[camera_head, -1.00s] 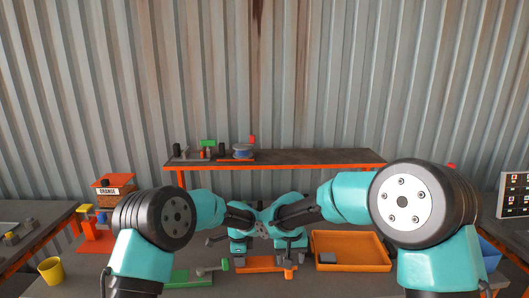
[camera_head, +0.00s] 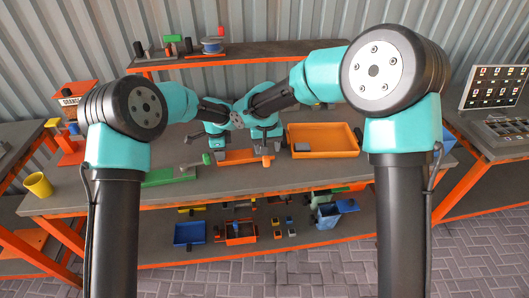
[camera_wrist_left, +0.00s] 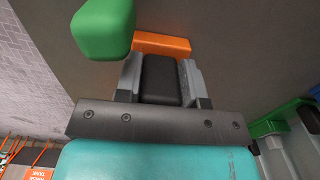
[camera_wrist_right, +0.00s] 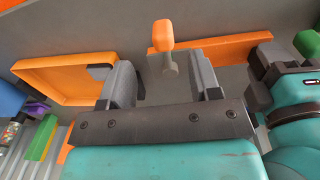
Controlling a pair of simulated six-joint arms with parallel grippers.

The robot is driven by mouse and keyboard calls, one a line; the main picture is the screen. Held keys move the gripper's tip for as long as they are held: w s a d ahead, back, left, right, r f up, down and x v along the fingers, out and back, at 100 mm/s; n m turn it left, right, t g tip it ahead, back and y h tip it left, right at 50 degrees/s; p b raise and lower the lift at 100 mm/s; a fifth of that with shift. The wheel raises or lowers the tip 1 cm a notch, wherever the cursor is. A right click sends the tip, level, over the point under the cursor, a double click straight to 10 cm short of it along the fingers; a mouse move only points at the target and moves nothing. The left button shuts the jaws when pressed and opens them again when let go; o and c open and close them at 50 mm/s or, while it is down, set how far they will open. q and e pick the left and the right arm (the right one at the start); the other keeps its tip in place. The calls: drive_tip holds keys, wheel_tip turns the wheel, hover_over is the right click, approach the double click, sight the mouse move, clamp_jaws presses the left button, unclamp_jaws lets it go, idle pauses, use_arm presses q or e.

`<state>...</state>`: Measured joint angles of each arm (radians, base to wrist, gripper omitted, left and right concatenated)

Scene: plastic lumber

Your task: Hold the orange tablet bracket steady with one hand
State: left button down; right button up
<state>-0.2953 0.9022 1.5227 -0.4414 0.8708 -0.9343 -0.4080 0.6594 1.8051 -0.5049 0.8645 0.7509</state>
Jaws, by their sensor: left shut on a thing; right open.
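The orange bracket (camera_head: 243,157) lies on the grey bench below my two grippers in the head view. It also shows as an orange bar in the left wrist view (camera_wrist_left: 160,43) and in the right wrist view (camera_wrist_right: 200,41). My left gripper (camera_wrist_left: 160,75) is shut on a black block (camera_wrist_left: 160,80) right against the orange bar; I cannot tell whether the two are joined. My right gripper (camera_wrist_right: 168,85) is open and empty. An orange knob on a grey stem (camera_wrist_right: 164,33) stands just beyond its fingers. In the head view both fingertips are small and partly hidden.
An orange tray (camera_head: 325,152) with a grey block (camera_head: 302,147) lies right of the bracket. A green base (camera_head: 168,177) with a green-knobbed lever (camera_head: 206,158) is at left. A yellow cup (camera_head: 38,184) stands at the bench's left end. Bins fill the lower shelf.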

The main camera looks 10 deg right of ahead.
use_arm(q)
drive_tip(key=c, duration=0.6)
unclamp_jaws()
drive_tip(key=shift+c, duration=0.2)
drive_tip(key=shift+r, duration=0.1)
wheel_tip(320, 180, up, 12)
drive_tip(key=shift+f, duration=0.1)
wheel_tip(320, 180, up, 7)
drive_tip(key=shift+f, duration=0.2)
idle(0.7)
idle(0.3)
